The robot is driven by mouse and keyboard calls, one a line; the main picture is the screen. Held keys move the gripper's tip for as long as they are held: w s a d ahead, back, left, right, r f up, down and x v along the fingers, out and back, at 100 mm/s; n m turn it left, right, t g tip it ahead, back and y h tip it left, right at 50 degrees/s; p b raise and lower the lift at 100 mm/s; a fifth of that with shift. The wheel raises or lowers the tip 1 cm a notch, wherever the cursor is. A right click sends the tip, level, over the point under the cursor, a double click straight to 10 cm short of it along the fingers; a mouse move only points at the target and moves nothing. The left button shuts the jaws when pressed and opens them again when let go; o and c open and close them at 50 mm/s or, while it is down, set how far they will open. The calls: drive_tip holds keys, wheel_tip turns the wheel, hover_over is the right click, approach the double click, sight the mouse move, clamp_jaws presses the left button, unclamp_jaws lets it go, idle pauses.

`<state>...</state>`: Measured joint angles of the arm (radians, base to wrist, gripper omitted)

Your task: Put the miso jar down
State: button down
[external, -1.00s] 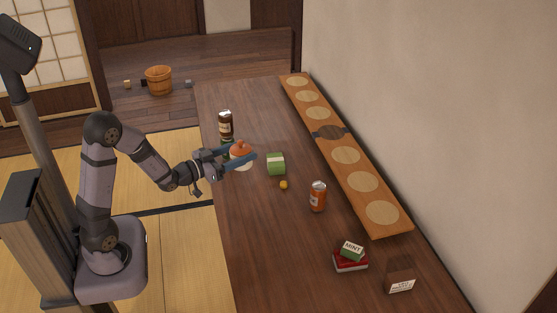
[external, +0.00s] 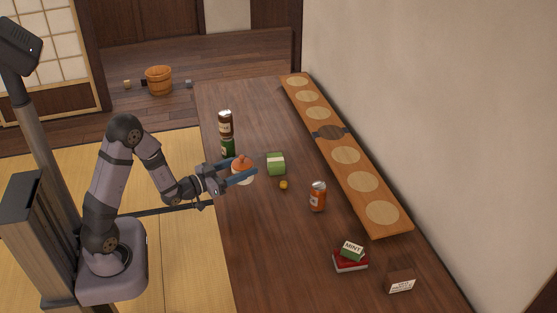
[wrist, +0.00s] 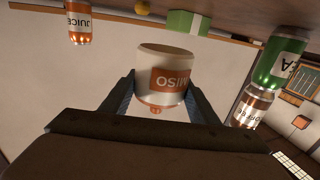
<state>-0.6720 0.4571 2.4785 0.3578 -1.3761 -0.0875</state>
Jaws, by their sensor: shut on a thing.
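The miso jar (external: 242,177) is a white jar with an orange lid and an orange label. My gripper (external: 244,170) is shut on its sides, with one blue finger on each side. In the wrist view the jar (wrist: 155,62) sits between the fingers (wrist: 163,95), upside down in the picture, with its label readable. Its underside shows there, so it appears to be held above the table (external: 270,240). The exact gap to the table is hard to tell.
A green box (external: 276,164) and a small yellow ball (external: 284,184) lie right of the jar. A green can (external: 228,148) and a coffee can (external: 225,124) stand behind it. A juice can (external: 318,198) stands to the right. The table's front middle is clear.

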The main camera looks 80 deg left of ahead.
drive_tip(key=shift+f+b, duration=0.4)
drive_tip(key=shift+f, duration=2.5)
drive_tip(key=shift+f, duration=0.15)
drive_tip(key=c, duration=0.7)
unclamp_jaws()
drive_tip(key=shift+v, duration=1.65)
drive_tip(key=shift+s+d+p, duration=0.25)
drive_tip(key=shift+s+p, duration=0.45)
drive_tip(key=shift+p, duration=0.3)
drive_tip(key=shift+o, duration=0.6)
drive_tip(key=shift+s+f, duration=0.1)
drive_tip(key=shift+s, duration=0.05)
